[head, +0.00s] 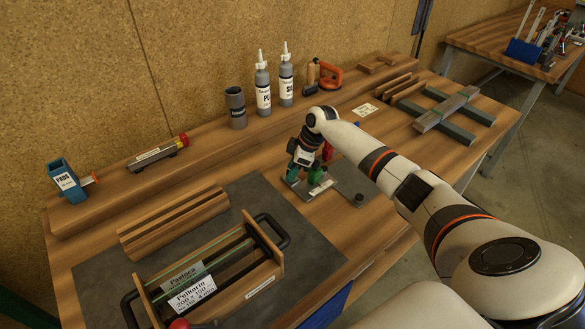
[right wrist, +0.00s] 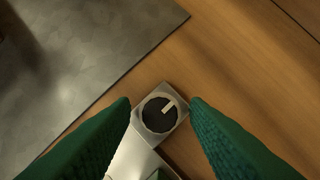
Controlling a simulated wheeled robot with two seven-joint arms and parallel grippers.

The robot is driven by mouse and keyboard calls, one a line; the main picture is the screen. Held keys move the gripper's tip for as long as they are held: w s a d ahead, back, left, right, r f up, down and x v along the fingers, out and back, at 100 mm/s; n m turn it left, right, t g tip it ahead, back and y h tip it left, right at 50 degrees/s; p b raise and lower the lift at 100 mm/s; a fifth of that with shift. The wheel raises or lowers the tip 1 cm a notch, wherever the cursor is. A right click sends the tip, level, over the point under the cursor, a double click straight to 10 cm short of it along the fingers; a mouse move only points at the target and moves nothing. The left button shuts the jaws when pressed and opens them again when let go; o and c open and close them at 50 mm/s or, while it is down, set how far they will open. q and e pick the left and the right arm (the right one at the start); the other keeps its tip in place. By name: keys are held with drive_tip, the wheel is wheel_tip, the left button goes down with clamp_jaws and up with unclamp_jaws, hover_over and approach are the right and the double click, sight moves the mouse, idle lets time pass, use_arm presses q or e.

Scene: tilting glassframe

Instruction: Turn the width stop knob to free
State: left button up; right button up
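The pointer aims to the upper right of that picture. My right gripper (right wrist: 160,102) is open, with one green fingertip on each side of the knob. Bare gaps show between the fingertips and the knob; its height above the knob is hard to tell. In the head view my right gripper (head: 306,177) points down at the metal bar (head: 321,188), and the knob is not clearly seen there. My left gripper is not in view.
A wooden frame box (head: 262,283) with black handles and labelled glass stands on a grey mat (head: 245,199) at the front left. Bottles (head: 263,92), a grey cup (head: 236,110) and an orange-handled tool (head: 331,76) stand behind. Bare wood lies between mat and gripper.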

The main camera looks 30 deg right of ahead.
drive_tip(key=b+v, duration=0.1)
drive_tip(key=v, duration=1.1)
drive_tip(key=shift+b, duration=0.3)
